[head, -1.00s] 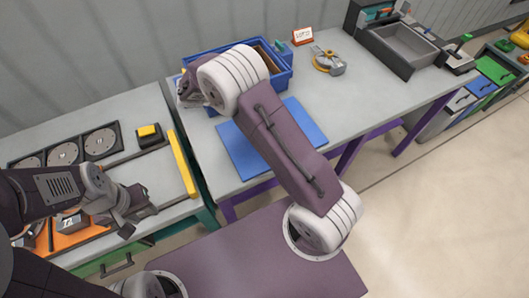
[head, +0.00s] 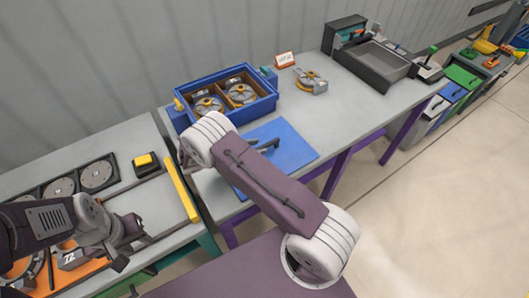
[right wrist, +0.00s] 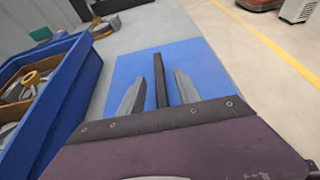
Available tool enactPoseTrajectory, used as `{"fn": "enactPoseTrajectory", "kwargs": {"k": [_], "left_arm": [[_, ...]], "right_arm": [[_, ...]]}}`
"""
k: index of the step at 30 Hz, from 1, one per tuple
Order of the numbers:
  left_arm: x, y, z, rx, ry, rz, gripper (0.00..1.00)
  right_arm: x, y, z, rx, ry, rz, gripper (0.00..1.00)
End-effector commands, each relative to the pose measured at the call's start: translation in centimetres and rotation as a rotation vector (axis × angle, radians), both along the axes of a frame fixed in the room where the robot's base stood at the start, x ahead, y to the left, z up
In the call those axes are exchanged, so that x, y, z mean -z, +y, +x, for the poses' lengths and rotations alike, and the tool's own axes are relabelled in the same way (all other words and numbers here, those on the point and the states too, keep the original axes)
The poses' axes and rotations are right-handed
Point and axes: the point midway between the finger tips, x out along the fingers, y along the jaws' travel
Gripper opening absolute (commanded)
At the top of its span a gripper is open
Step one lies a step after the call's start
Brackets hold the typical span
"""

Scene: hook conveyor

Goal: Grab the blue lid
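The blue lid (head: 292,138) is a flat blue panel with a black bar handle (head: 264,148), lying on the grey table in front of the blue crate. In the right wrist view the lid (right wrist: 203,62) lies below my right gripper (right wrist: 168,64). Its two grey fingers are open, one on each side of the black handle, with gaps showing. In the head view my right arm hides this gripper and part of the lid. My left gripper (head: 128,240) is over the left bench, away from the lid; its fingers are too unclear to read.
The blue crate (head: 228,112) behind the lid has a divider and holds metal discs with orange rings. A similar part (head: 311,80) lies right of it, near a small sign (head: 285,60). A grey bin (head: 370,65) stands further right. The left bench holds round discs and a yellow bar (head: 182,188).

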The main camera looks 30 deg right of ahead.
Motion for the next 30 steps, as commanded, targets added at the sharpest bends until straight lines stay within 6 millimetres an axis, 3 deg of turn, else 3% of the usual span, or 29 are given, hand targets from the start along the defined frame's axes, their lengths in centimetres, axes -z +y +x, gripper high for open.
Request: {"fn": "enactPoseTrajectory", "kwargs": {"k": [6, 14, 18, 19, 30], "left_arm": [[-1.4, 0.0, 0.0, 0.0, 0.0, 0.0, 0.36], [-1.3, 0.0, 0.0, 0.0, 0.0, 0.0, 0.36], [-1.3, 0.0, 0.0, 0.0, 0.0, 0.0, 0.36], [-1.3, 0.0, 0.0, 0.0, 0.0, 0.0, 0.36], [-1.3, 0.0, 0.0, 0.0, 0.0, 0.0, 0.36]], "right_arm": [[1.5, -3.3, 0.4, 0.002, 0.002, 0.0, 0.4], [1.9, -3.8, 0.5, 0.001, 0.0, 0.001, 0.4], [1.9, -3.8, 0.5, 0.001, 0.0, 0.001, 0.04], [1.9, -3.8, 0.5, 0.001, 0.0, 0.0, 0.0], [1.8, -3.8, 0.5, 0.001, 0.0, 0.001, 0.0]]}}
